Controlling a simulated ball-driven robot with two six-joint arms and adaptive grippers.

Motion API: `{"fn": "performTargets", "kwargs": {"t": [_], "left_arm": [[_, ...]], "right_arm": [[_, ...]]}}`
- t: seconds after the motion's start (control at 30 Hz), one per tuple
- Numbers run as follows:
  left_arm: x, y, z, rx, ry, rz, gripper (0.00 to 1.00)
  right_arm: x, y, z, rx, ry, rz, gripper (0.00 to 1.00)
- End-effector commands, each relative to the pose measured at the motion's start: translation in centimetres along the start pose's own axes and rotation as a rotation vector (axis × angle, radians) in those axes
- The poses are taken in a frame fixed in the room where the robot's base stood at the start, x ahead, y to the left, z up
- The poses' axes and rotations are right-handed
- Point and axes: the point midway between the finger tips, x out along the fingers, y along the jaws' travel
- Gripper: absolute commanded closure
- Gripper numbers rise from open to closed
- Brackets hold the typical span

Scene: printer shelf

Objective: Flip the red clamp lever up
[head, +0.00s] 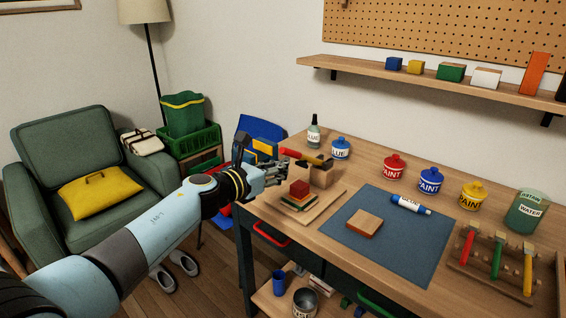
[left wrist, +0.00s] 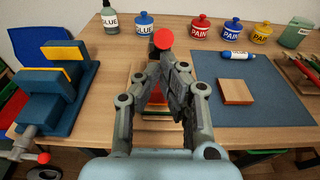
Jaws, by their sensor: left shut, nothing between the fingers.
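The red clamp lever (head: 290,153) points toward my left gripper in the head view, lying close to level above a wooden block with a yellowish bar beside it. Its round red end (left wrist: 163,39) shows just beyond the fingertips in the left wrist view. My left gripper (head: 280,170) is shut and empty, close beside the lever end; it also fills the middle of the left wrist view (left wrist: 165,68). I cannot tell whether they touch. The gripper hides part of the clamp in the left wrist view. My right gripper is not in view.
A blue vise (left wrist: 58,85) stands to the left. A glue bottle (head: 314,132) and blue pot (head: 340,149) stand behind. A blue mat (head: 400,260) lies to the right.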

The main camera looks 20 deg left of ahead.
Motion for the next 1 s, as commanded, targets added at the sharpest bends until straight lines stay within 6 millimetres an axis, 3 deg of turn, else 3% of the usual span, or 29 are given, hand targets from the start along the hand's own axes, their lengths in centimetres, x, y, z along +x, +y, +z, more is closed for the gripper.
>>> {"fn": "performTargets", "kwargs": {"t": [0.03, 0.1, 0.4, 0.7, 1.0], "left_arm": [[0.1, 0.2, 1.7, 0.000, -0.003, 0.000, 1.00], [0.4, 0.4, 2.8, 0.000, -0.004, 0.000, 1.00], [2.9, 0.3, 7.4, 0.000, -0.004, -0.001, 1.00], [6.1, 0.3, 10.7, -0.001, -0.003, -0.001, 1.00], [8.6, 0.4, 12.4, -0.001, -0.001, -0.001, 1.00]], "right_arm": [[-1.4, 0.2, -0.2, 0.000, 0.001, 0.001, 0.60], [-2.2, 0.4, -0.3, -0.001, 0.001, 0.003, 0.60], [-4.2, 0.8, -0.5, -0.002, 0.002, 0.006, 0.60], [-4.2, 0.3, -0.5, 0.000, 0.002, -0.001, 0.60], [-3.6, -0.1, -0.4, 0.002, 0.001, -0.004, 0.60]]}}
